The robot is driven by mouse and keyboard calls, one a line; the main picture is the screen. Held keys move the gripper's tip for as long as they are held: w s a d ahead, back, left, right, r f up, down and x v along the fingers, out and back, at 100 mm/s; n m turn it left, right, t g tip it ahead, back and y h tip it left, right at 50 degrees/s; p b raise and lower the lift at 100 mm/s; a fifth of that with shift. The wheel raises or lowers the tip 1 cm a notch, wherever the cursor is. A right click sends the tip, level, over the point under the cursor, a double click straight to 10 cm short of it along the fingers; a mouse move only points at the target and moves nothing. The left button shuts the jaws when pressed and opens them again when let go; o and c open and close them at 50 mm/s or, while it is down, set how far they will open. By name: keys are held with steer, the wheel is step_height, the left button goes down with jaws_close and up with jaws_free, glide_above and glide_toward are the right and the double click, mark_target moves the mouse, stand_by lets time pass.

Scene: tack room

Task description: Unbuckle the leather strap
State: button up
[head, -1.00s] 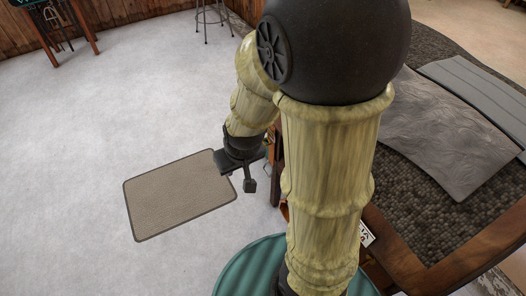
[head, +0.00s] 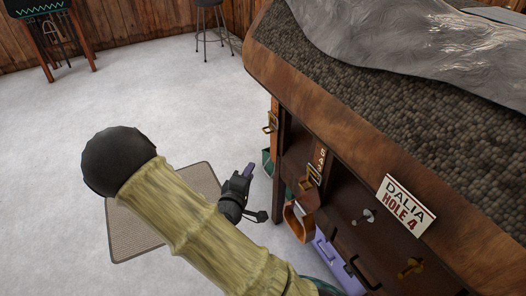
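A leather strap (head: 320,156) with a pale metal buckle (head: 313,175) runs down the front of the dark wooden chest. Its lower part bends outward into a tan loop (head: 299,222). Whether the strap's tongue is still through the buckle is too small to tell. My gripper (head: 256,193) is in the head view, left of the strap and apart from it, over the floor. Its two fingers are spread and nothing shows between them.
The chest top (head: 345,95) carries a grey sheet (head: 400,45). A mat (head: 130,222) lies on open floor; a stool (head: 210,20) stands behind.

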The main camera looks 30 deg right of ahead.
steer(key=n+t+h+b, duration=0.2)
steer(key=n, duration=0.1)
steer(key=shift+s+a+f+t, duration=0.2)
steer(key=shift+a+t, duration=0.1)
steer(key=shift+a, duration=0.1)
steer(key=shift+w+d, duration=0.1)
steer(key=b+x, duration=0.2)
steer(key=x, duration=1.5)
steer(key=shift+r+b, duration=0.2)
steer(key=shift+b, duration=0.15)
steer(key=shift+d, duration=0.1)
jaws_close()
